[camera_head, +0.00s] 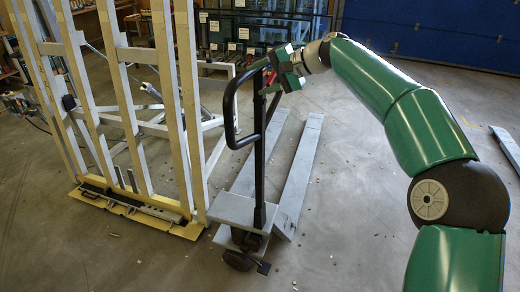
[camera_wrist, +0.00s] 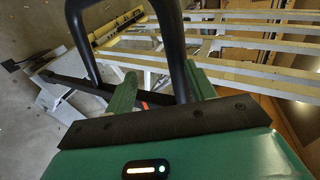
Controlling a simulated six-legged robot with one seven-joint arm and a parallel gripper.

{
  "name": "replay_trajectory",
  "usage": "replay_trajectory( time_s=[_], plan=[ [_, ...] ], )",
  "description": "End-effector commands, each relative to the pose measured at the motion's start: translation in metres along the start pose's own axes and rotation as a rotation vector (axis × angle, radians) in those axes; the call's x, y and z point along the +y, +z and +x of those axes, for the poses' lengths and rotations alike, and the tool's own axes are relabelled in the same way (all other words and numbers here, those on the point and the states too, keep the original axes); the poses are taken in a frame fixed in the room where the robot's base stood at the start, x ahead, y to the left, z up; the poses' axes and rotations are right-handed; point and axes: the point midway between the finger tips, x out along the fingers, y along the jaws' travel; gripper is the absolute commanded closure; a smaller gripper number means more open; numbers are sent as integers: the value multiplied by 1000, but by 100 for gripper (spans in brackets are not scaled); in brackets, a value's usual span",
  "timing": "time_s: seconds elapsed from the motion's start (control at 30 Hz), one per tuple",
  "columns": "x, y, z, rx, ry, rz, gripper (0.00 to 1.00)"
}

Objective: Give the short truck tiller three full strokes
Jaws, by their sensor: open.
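The pallet truck's tiller (camera_head: 260,150) is a black upright post with a looped handle (camera_head: 230,110). It stands nearly upright on the grey truck (camera_head: 236,210). My green gripper (camera_head: 284,68) is at the top of the tiller, beside the upper end of the loop. In the wrist view, my two green fingers (camera_wrist: 163,88) are spread apart. One black bar of the handle (camera_wrist: 170,40) runs down between them, nearer the right finger. Whether a finger touches the bar cannot be told.
A tall frame of pale posts (camera_head: 130,110) on a yellow-edged base (camera_head: 140,215) stands close on the left. Two grey forks (camera_head: 300,170) extend behind the truck. Labelled racks stand at the back near a blue door (camera_head: 440,30). The floor (camera_head: 370,220) at front right is clear.

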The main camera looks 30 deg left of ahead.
Motion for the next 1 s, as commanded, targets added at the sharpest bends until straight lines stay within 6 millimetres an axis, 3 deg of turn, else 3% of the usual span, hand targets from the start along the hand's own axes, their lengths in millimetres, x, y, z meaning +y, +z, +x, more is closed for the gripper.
replay_trajectory(
  time_s=[1.0],
  plan=[
    [0,0,-106,1,-1,-1,45]
  ],
)
